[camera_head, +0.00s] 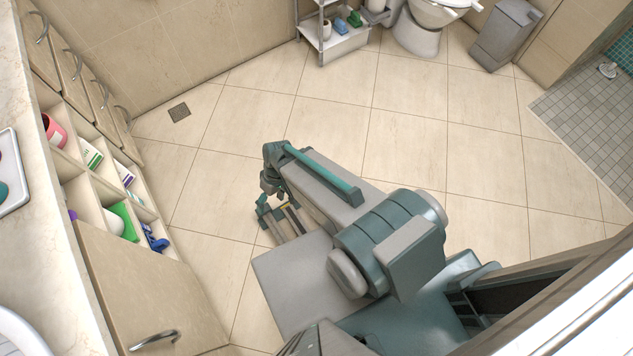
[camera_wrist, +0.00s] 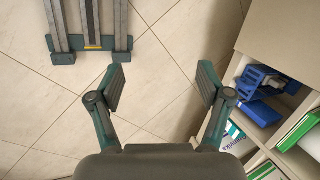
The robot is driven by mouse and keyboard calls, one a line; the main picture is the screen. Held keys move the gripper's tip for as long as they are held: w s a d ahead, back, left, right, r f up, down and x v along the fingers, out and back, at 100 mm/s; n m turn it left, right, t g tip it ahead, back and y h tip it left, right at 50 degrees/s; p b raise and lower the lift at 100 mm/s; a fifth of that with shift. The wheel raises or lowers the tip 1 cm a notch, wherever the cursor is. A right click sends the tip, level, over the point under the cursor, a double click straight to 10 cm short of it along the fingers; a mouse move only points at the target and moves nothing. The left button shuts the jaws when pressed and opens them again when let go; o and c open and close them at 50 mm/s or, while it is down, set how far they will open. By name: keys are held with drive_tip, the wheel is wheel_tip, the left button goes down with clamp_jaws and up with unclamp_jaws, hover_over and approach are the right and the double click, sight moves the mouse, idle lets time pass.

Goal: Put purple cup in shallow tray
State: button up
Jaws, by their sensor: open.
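My gripper (camera_wrist: 162,84) is open and empty above the tiled floor in the wrist view. In the head view my folded arm stands to the right of the cabinet, well apart from it. A small purple patch (camera_head: 72,215) shows in a lower cubby of the cabinet; it may be the purple cup, but the counter edge hides most of it. A pale shallow tray (camera_head: 21,196) lies on the counter at the left edge, cut off by the frame. A teal thing and a purple sliver show on it, too cropped to name.
The open cubbies hold a pink cup (camera_head: 54,131), boxes, a green thing (camera_head: 124,220) and a blue thing (camera_head: 154,237), also seen in the wrist view (camera_wrist: 262,108). A cabinet door (camera_head: 150,290) with a handle is in front. The floor between is clear.

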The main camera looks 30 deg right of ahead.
drive_tip(key=s+d+f+m+g+h, duration=0.2)
drive_tip(key=s+d+f, duration=0.1)
drive_tip(key=s+d, duration=0.3)
drive_tip(key=s+d+f+m+g+h, duration=0.1)
drive_tip(key=s+d+f+g, duration=0.1)
drive_tip(key=s+d, duration=0.5)
drive_tip(key=s+f, duration=0.1)
drive_tip(key=s, duration=0.2)
drive_tip(key=shift+f+m+h, duration=0.25)
drive_tip(key=shift+m+h, duration=0.15)
wheel_tip(320, 180, up, 4)
drive_tip(key=p, duration=0.3)
drive_tip(key=shift+f+p, duration=0.15)
drive_tip(key=shift+p, duration=0.15)
